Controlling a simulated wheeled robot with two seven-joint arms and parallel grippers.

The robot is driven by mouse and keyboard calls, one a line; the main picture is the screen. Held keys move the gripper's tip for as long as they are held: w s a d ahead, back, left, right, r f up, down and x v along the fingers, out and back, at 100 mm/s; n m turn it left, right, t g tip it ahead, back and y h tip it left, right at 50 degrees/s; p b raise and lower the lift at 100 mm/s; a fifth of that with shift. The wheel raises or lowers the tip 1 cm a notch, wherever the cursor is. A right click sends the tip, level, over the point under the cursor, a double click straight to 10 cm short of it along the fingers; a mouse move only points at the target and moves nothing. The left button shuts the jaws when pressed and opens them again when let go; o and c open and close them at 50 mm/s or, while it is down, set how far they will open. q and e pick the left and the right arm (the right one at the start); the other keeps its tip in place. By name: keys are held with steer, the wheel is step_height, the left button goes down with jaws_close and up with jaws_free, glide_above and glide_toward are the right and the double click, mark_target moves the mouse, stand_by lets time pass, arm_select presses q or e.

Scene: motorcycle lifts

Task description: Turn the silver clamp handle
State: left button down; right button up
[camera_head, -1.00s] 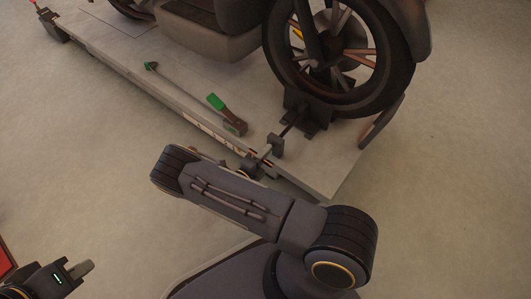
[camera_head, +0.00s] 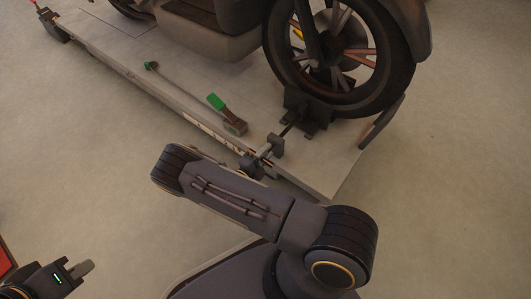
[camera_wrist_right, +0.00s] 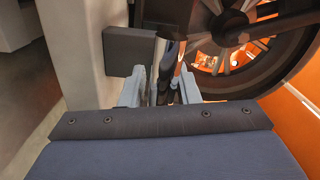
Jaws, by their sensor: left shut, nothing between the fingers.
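The silver clamp handle (camera_head: 265,150) sits at the near edge of the lift, beside the dark wheel clamp (camera_head: 304,112) at the motorcycle's wheel. In the right wrist view a slim silver bar (camera_wrist_right: 179,68) runs beside a dark rod. My right gripper (camera_wrist_right: 162,92) has its fingers on either side of these parts; whether they press on the bar cannot be told. In the head view my right gripper (camera_head: 255,165) is at the handle, partly hidden by my forearm. My left gripper (camera_head: 86,268) is shut and empty at the lower left, far from the handle.
The motorcycle wheel (camera_head: 340,55) stands on the lift platform (camera_head: 180,88). A bar with green ends (camera_head: 216,102) lies on the platform left of the clamp. A dark flat plate (camera_wrist_right: 128,52) is close ahead of my right fingers.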

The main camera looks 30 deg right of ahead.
steer(key=shift+o, duration=1.2)
steer(key=p+v, duration=0.2)
steer(key=v, duration=0.6)
